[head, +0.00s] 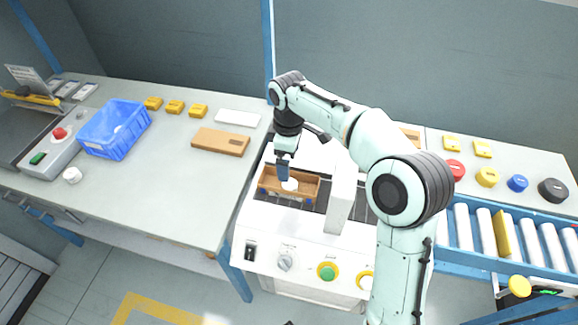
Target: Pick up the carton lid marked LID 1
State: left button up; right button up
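A flat brown lid-like panel (220,142) with a small dark mark lies on the left bench. A white flat panel (237,117) lies just behind it. I cannot read LID 1 on either. Another brown piece (411,136) shows partly behind my arm. My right gripper (283,172) points down over an open brown carton (309,187) on the machine in the middle. A round white thing (290,184) is in the carton. The fingers are seen edge-on, so whether they are open or hold anything is unclear. My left gripper is not in view.
A blue crate (114,130) and several yellow blocks (175,106) stand on the left bench (185,195); its front is mostly clear. A white upright block (341,200) stands right of the carton. A roller conveyor (488,230) and several coloured round pieces (487,177) are at right.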

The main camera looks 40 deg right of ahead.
aim_at(226, 143)
jog(key=k+j, duration=0.75)
jog(key=j, duration=0.2)
